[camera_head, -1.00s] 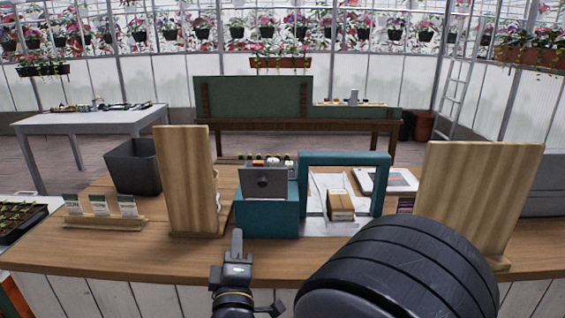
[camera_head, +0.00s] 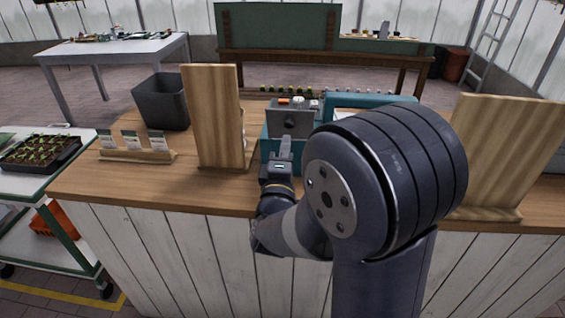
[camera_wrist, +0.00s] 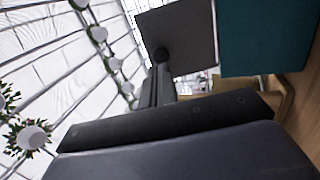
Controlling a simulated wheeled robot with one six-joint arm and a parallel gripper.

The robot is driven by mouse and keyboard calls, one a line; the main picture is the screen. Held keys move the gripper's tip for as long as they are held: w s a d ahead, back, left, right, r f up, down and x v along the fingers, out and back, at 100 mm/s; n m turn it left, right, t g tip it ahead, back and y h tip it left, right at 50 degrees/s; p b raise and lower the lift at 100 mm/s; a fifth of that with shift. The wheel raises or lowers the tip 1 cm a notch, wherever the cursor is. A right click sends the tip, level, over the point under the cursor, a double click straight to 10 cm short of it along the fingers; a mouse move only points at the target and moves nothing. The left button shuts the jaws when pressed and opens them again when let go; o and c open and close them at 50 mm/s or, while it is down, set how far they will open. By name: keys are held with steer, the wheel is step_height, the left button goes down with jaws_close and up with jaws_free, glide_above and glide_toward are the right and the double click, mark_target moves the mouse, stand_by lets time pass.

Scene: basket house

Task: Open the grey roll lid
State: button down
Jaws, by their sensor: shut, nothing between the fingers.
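The grey roll lid (camera_head: 291,118) is a flat grey panel standing at the teal box (camera_head: 270,150) on the wooden counter. In the wrist view the lid (camera_wrist: 188,32) fills the upper middle, with a small dark round knob (camera_wrist: 160,53) near its edge and the teal box (camera_wrist: 263,42) to its right. My gripper (camera_head: 284,147) is shut and empty in front of the lid's lower part. In the wrist view its fingers (camera_wrist: 157,82) point at the knob; I cannot tell whether they touch it. My arm hides the right part of the teal box.
A tall wooden board (camera_head: 213,115) stands close on the left and another (camera_head: 497,155) on the right. A dark bin (camera_head: 161,101) and a wooden card holder (camera_head: 135,154) are further left. Small items (camera_head: 298,101) stand behind the lid. The counter's front left is clear.

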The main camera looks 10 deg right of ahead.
mark_target(289, 120)
steer(key=shift+p+x, duration=0.3)
steer(key=shift+x, duration=1.4)
steer(key=p, duration=0.1)
steer(key=r+g+p, duration=0.1)
steer(key=p, duration=0.1)
steer(key=shift+w+d+r, duration=0.1)
steer(key=shift+w+r, duration=0.1)
steer(key=shift+w, duration=0.2)
steer(key=shift+w+d+r+g+y+p, duration=0.2)
steer(key=shift+w+r+g+y+p, duration=0.1)
steer(key=shift+w+p, duration=0.2)
